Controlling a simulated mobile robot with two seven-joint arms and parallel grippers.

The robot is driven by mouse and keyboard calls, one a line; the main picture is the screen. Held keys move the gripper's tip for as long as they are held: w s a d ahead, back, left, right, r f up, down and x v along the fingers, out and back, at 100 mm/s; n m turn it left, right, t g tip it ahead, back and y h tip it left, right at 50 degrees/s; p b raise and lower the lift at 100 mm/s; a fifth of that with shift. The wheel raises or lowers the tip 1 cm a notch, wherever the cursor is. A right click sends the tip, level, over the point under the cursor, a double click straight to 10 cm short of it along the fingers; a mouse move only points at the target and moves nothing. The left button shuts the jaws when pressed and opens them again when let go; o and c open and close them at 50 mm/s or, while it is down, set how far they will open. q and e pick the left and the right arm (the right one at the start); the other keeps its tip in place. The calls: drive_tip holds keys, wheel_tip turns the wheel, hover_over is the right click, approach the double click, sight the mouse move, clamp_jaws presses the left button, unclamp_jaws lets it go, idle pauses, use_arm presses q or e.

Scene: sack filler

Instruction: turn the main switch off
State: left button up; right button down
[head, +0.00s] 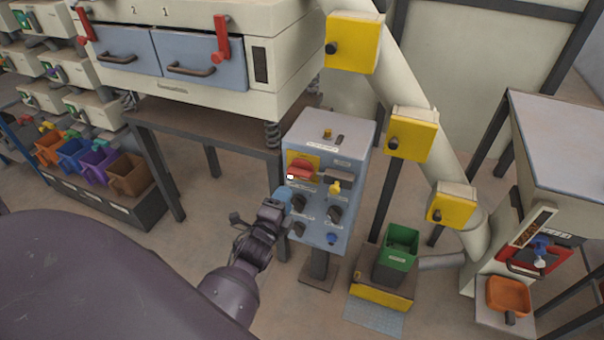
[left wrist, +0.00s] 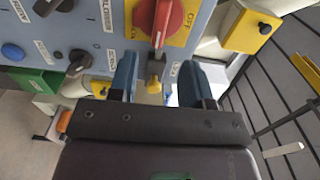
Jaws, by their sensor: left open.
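The main switch (head: 300,168) is a red rotary handle on a yellow plate, at the upper left of the grey-blue control box's front (head: 325,222). In the left wrist view the red handle (left wrist: 172,16) is close at the top, its narrow end pointing down the picture. My left gripper (head: 284,201) is beside the box's left edge, below the switch. Its two blue fingers (left wrist: 157,65) are apart, with the handle just beyond and between their tips, and nothing is gripped. Contact cannot be told. My right gripper is not in view.
Black knobs (head: 336,213), a yellow knob (head: 335,188) and a blue button (head: 331,238) share the panel. A green bin (head: 402,246) stands right of it. A slanted pipe with yellow boxes (head: 412,135) rises behind. A cabinet (head: 200,45) stands at back left.

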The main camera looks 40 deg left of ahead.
sight(298, 176)
use_arm(q)
drive_tip(key=b+x, duration=0.1)
drive_tip(key=x, duration=0.9)
drive_tip(key=shift+w, duration=0.35)
clamp_jaws()
